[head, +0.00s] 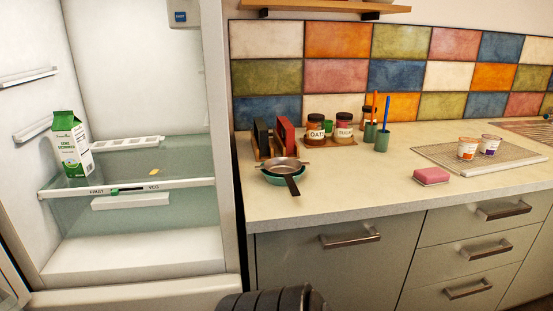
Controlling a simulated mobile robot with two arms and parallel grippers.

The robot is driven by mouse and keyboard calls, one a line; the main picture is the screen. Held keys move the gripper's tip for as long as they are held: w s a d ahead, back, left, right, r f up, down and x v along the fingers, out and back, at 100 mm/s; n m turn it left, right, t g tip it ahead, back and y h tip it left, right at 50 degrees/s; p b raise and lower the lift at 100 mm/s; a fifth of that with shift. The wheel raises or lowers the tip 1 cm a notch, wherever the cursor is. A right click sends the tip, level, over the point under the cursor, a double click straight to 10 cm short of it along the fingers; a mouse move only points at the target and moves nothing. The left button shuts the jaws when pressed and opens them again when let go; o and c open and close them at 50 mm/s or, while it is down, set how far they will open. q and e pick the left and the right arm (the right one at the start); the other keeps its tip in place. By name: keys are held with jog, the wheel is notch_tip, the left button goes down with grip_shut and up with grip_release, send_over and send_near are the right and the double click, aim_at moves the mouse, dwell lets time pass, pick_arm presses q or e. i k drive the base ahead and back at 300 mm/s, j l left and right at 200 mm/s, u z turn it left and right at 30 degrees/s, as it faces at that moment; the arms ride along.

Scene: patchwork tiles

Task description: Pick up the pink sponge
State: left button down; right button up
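The pink sponge (431,176) lies flat on the light countertop, near its front edge and right of the middle of the head view. It is a small block with a paler lower edge, and nothing covers it. Neither of my grippers shows in the head view.
The countertop (350,190) is bare left of the sponge. A pan (282,167) with a dark handle, jars (315,132) and green cups (382,141) stand further left. Two small tubs (467,148) stand on a mat behind the sponge. An open fridge (130,245) holds a carton (72,148).

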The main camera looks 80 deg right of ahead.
aim_at(434, 175)
jog(key=z, duration=3.8)
